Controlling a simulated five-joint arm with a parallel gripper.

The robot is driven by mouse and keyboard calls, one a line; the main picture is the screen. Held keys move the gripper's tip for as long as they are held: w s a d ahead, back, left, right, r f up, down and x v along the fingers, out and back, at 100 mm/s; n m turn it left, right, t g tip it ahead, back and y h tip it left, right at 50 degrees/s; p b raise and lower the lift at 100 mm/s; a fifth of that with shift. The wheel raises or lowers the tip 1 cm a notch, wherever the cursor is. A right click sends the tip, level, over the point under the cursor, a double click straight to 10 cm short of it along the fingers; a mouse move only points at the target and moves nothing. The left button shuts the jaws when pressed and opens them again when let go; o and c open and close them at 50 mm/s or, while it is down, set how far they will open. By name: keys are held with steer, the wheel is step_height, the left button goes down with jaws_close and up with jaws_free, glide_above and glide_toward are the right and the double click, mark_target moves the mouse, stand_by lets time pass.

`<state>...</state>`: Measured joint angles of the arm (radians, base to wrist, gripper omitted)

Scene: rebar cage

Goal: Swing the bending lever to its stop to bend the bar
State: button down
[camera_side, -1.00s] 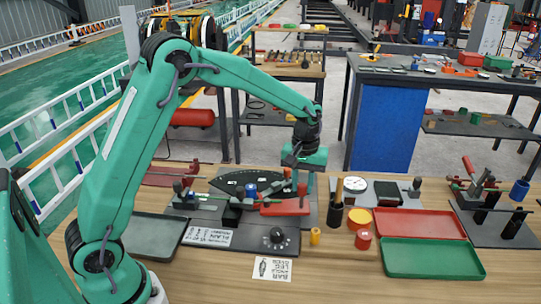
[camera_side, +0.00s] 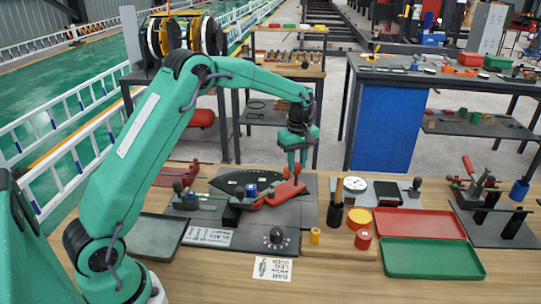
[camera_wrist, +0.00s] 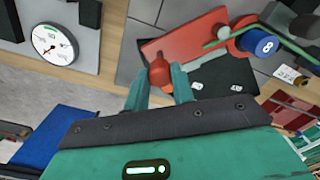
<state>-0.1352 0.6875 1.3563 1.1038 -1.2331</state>
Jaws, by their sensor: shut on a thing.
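The red bending lever (camera_side: 285,194) slants up and to the right across the bender on the bench, beside the dark angle plate (camera_side: 238,181). My gripper (camera_side: 292,172) points down over its outer end. In the wrist view my gripper (camera_wrist: 159,86) has its two green fingers closed around the red knob of the lever (camera_wrist: 185,40). A thin green bar (camera_wrist: 216,42) runs by the lever and the blue post (camera_wrist: 262,43); its free end shows above the lever.
A red tray (camera_side: 420,224) and a green tray (camera_side: 432,259) lie further right. A grey tray (camera_side: 155,238) lies at the left. A knob panel (camera_side: 276,236) sits in front.

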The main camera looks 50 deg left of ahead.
steer(key=shift+w+a+r+n, duration=0.1)
steer(key=shift+w+a+n, duration=0.15)
steer(key=shift+a, duration=0.35)
steer(key=c, duration=1.2)
jaws_free()
steer(key=shift+s, duration=0.1)
steer(key=shift+d, duration=0.1)
steer(key=shift+r, duration=3.9)
